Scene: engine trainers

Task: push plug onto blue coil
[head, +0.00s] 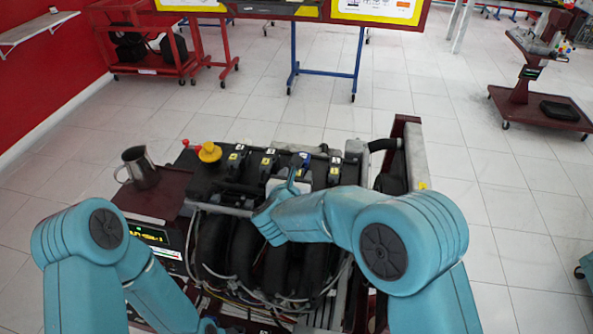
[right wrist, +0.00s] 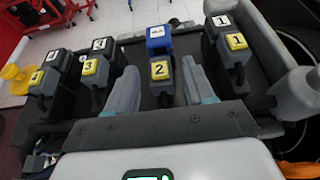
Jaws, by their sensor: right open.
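The blue coil (right wrist: 158,35) stands at the back centre of the engine top in the right wrist view. A dark plug with a yellow "2" label (right wrist: 160,70) is just in front of it; I cannot tell how far they are joined. My right gripper (right wrist: 160,92) is open, one finger on each side of this plug, with visible gaps. In the head view my right gripper (head: 290,183) is over the engine's middle, and hides part of the plug and coil. My left arm is at lower left; its gripper is out of view.
Black coils with plugs labelled 3 (right wrist: 90,66), 4 (right wrist: 36,78) and 1 (right wrist: 236,41) flank the blue one. A yellow cap (head: 209,152) and a metal mug (head: 140,168) are left on the engine stand. Carts stand behind; the floor between is clear.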

